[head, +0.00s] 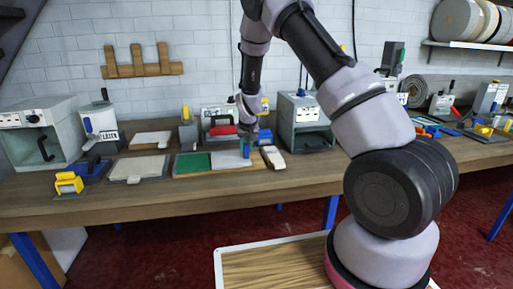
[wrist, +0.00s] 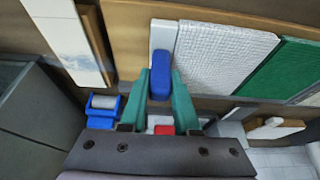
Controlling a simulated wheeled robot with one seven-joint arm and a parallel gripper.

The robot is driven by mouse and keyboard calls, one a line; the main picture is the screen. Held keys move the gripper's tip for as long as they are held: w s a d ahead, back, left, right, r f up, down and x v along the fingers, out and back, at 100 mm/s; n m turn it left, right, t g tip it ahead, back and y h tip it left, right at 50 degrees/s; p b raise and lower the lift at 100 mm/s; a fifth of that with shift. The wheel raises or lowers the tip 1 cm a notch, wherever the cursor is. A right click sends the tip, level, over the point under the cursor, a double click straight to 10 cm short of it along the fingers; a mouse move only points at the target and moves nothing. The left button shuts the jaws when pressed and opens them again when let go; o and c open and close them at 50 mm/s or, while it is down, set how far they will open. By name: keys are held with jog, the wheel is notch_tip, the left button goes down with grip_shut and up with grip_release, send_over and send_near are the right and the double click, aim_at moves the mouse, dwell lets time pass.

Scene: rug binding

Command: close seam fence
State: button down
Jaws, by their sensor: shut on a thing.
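My gripper (wrist: 160,88) has its teal fingers shut on a blue handle (wrist: 159,72). The handle sits on a light grey bar (wrist: 163,36), which looks like the seam fence. The bar lies along the edge of a white woven panel (wrist: 222,58), seemingly touching it or nearly so. A green panel (wrist: 290,70) lies on the panel's other side. In the head view my gripper (head: 246,148) is over the right part of the brown board that carries the green panel (head: 193,163) and the white panel (head: 230,159). The gripper and arm partly hide the fence there.
A white block (head: 273,157) lies just right of the board. A grey box machine (head: 305,122) stands behind it. A blue-framed roller (wrist: 102,103) is near my gripper in the wrist view. A pale slab (head: 139,168) lies to the left. The bench front (head: 200,196) is clear.

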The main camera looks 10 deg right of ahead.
jog(key=shift+a, duration=0.4)
jog(key=c, duration=0.6)
grip_release()
jog(key=shift+c, duration=0.2)
jog(key=shift+r, duration=0.15)
jog(key=v, duration=1)
jog(key=shift+s+r, duration=0.2)
